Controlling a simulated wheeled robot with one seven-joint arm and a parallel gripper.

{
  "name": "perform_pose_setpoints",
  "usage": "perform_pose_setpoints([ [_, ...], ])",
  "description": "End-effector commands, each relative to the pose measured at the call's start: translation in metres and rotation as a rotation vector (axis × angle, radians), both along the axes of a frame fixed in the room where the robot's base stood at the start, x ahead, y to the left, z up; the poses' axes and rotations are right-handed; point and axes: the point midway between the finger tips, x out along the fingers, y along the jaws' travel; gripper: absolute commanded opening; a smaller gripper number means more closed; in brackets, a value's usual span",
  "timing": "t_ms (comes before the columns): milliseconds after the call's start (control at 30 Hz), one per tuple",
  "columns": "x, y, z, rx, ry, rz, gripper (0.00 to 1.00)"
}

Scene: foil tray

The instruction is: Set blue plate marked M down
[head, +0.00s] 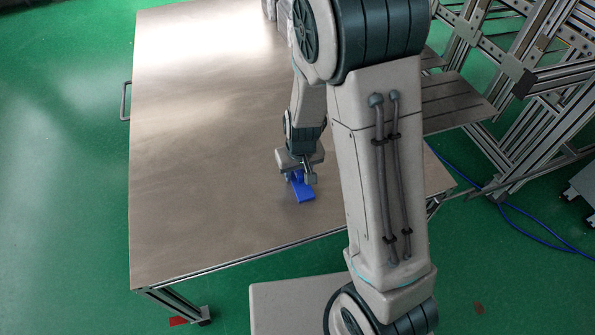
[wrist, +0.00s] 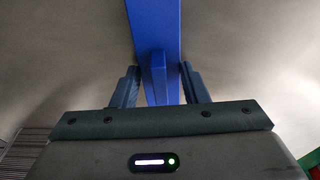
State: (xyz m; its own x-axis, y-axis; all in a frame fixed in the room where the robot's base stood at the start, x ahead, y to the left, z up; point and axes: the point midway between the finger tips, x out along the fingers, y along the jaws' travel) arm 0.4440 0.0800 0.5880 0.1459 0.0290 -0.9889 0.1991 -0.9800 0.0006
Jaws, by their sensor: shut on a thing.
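The blue plate (head: 303,190) is at my gripper (head: 297,175) over the front part of the metal table in the head view. In the wrist view the blue plate (wrist: 155,30) runs up from between the two fingers of my gripper (wrist: 160,84), with a narrower raised blue part between them. My gripper is shut on this blue part. The M mark does not show in either view. I cannot tell whether the plate touches the tabletop or is slightly above it.
The metal table (head: 200,140) is bare and clear to the left and behind. Its front edge lies a little below the plate in the head view. A metal frame rack (head: 520,90) stands at the right, and a blue cable (head: 540,225) lies on the green floor.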

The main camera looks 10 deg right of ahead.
Motion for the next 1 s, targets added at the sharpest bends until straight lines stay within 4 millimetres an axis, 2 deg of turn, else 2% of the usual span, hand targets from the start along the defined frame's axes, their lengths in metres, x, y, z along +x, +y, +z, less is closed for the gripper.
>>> perform_pose_setpoints([
  [267, 0.000, 0.000, -0.004, 0.000, -0.001, 0.000, 0.16],
  [300, 0.000, 0.000, -0.002, 0.000, -0.001, 0.000, 0.51],
  [333, 0.000, 0.000, -0.002, 0.000, -0.001, 0.000, 0.60],
  [367, 0.000, 0.000, -0.002, 0.000, -0.001, 0.000, 0.62],
  [733, 0.000, 0.000, 0.005, 0.000, -0.001, 0.000, 0.62],
  [867, -0.002, 0.000, 0.027, 0.002, -0.005, 0.000, 0.62],
  [1000, -0.006, -0.001, 0.059, 0.002, -0.006, 0.001, 0.62],
])
